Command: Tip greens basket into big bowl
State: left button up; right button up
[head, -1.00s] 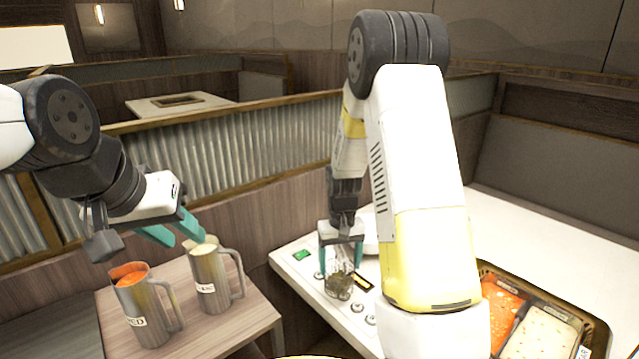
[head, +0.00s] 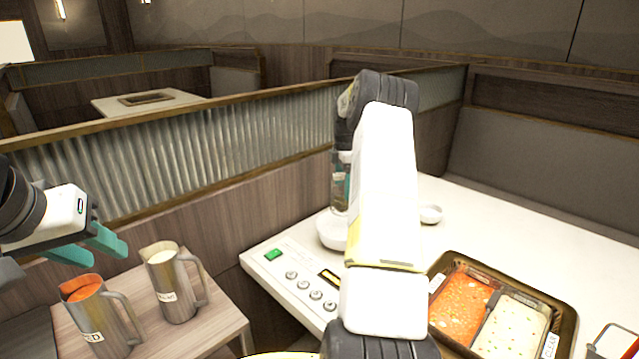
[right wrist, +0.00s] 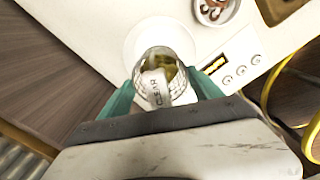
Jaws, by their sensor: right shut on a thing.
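The greens basket (right wrist: 160,66), a round wire-mesh basket with green leaves, is held between the teal fingers of my right gripper (right wrist: 163,90). A white tag with lettering shows at the basket. The white big bowl (right wrist: 133,50) shows behind the basket in the right wrist view. In the head view the bowl (head: 331,233) stands on the white table, partly hidden by my right arm. My right gripper is mostly hidden there, above the bowl. My left gripper (head: 88,249) is open and empty at the left, near the jugs.
Two metal jugs, one with red (head: 97,318) and one with pale contents (head: 172,285), stand on a wooden side table. A divided pot with red (head: 462,308) and pale broth (head: 512,330) is at the right. A small white dish (head: 431,214) stands behind my right arm.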

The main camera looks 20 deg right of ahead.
jog(key=shift+f, duration=3.3)
